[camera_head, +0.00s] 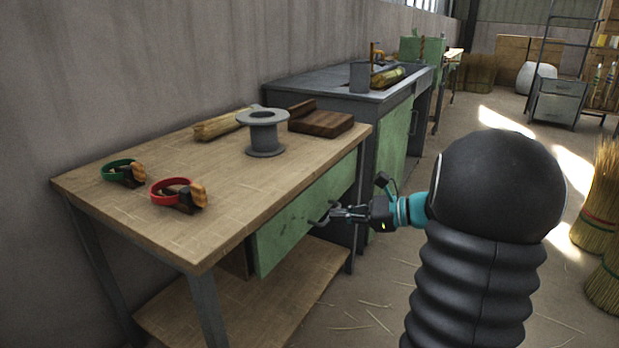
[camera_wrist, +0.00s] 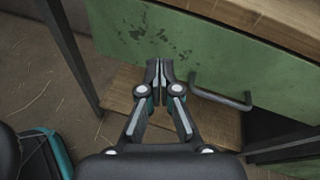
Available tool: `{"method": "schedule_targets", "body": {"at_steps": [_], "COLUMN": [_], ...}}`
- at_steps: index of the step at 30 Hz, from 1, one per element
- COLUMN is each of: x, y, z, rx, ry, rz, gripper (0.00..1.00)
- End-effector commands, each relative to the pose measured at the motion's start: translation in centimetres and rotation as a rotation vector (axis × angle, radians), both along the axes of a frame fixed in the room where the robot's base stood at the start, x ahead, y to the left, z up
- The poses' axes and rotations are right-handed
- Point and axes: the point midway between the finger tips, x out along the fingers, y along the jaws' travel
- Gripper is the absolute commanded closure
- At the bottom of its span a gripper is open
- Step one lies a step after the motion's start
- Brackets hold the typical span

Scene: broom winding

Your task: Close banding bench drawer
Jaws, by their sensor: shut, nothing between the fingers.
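The banding bench (camera_head: 120,190) has a wooden top and grey legs. Its green drawer front (camera_head: 285,222) sits under the long front edge, and it also fills the wrist view (camera_wrist: 205,60). I cannot tell exactly how far the drawer stands out. A dark bar handle (camera_wrist: 222,98) is on the drawer front. My gripper (camera_head: 335,212) is shut and empty in front of the drawer. In the wrist view its fingertips (camera_wrist: 160,68) are close to the green face, just left of the handle. I cannot tell whether they touch it.
On the bench top are a grey spool (camera_head: 264,132), a green strap ring (camera_head: 117,170), a red strap ring (camera_head: 172,190) and a brown wooden block (camera_head: 322,122). A grey machine bench (camera_head: 330,85) adjoins behind. Brooms (camera_head: 600,200) stand at right. Floor between is mostly clear.

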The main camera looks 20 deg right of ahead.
Motion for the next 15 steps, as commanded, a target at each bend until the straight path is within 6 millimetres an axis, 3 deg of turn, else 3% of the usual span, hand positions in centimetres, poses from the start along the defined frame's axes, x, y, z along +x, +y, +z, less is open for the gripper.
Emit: {"method": "schedule_targets", "body": {"at_steps": [1,3,7,11,15], "x": [0.7,1.3,1.9,2.1,2.9], "y": [-2.7,-5.5,-9.3,-11.0,-10.6], "z": [0.3,0.5,0.7,0.7,0.7], "rx": [0.078,0.170,0.286,0.335,0.344], "ry": [0.003,-0.003,-0.019,-0.028,-0.030], "rz": [-0.062,-0.129,-0.211,-0.246,-0.251], "gripper": [1.00,1.00,1.00,1.00,1.00]}}
